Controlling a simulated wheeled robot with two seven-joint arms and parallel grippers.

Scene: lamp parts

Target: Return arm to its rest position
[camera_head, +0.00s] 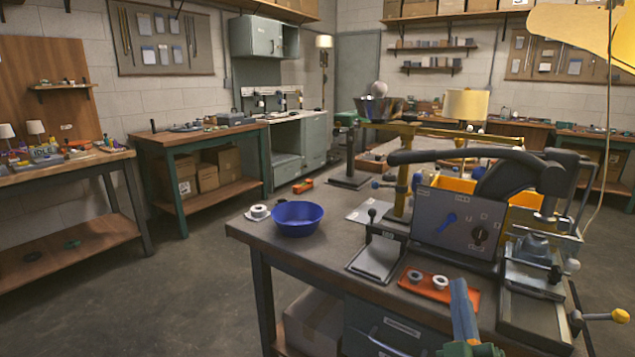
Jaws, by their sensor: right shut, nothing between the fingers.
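My right gripper (460,287) shows at the bottom edge, right of the middle, with blue-grey fingers and a green body. Its fingers are together and hold nothing. It points away from me, in front of the bench machine (452,222), and overlaps the view of the orange tray (425,282). I cannot tell the gap between them. The rest of the right arm is cut off by the frame. My left gripper is not in view.
The workbench (315,255) carries a blue bowl (297,217) at its left and the machine with levers at its right. The orange tray holds two small round parts. A lamp with a yellow shade (466,104) stands behind. Floor left of the bench is clear.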

